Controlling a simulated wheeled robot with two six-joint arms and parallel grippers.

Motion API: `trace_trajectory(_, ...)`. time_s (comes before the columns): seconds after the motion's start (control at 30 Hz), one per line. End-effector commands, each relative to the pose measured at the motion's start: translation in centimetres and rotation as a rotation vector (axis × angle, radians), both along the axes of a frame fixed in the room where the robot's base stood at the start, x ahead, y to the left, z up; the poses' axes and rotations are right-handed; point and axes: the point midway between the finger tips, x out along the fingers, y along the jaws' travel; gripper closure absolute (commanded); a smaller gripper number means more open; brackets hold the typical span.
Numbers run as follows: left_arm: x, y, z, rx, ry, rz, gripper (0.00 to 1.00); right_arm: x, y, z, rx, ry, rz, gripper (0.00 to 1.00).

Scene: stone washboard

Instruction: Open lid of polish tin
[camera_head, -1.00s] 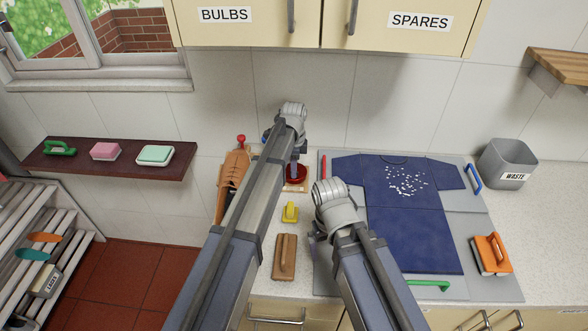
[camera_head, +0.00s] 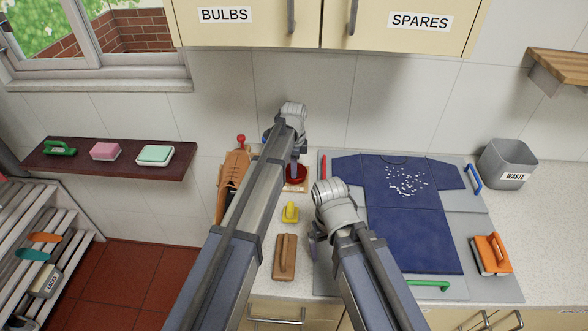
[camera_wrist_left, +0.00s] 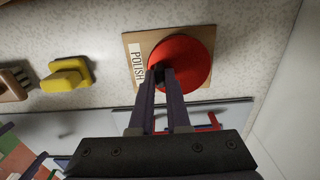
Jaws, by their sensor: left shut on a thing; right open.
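The red polish tin (camera_head: 298,175) stands on a tan square mat with a "POLISH" label (camera_wrist_left: 137,62) at the back of the counter. In the left wrist view its round red lid (camera_wrist_left: 190,58) faces the camera. My left gripper (camera_wrist_left: 160,75) is shut on a small dark part at the lid's edge, apparently its knob, partly hidden by the fingers. In the head view my left arm hides much of the tin. My right gripper (camera_head: 315,238) is open and empty above the counter by the board's left edge; its fingers are mostly hidden.
A brown shoe (camera_head: 233,180) stands left of the tin. On the right are a grey board with a navy shirt (camera_head: 415,220), an orange-handled brush (camera_head: 492,254) and a waste bin (camera_head: 507,163).

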Motion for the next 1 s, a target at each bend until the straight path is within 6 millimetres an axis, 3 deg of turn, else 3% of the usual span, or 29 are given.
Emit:
trace_trajectory(0.57, 0.5, 0.0, 0.7, 0.0, -0.002, 0.0, 1.0, 0.0, 0.0, 0.7, 0.0, 0.0, 0.0, 0.0)
trace_trajectory(1.0, 2.4, 0.0, 2.5, 0.001, -0.006, 0.0, 1.0, 0.0, 0.0, 2.5, 0.0, 0.0, 0.001, 0.0)
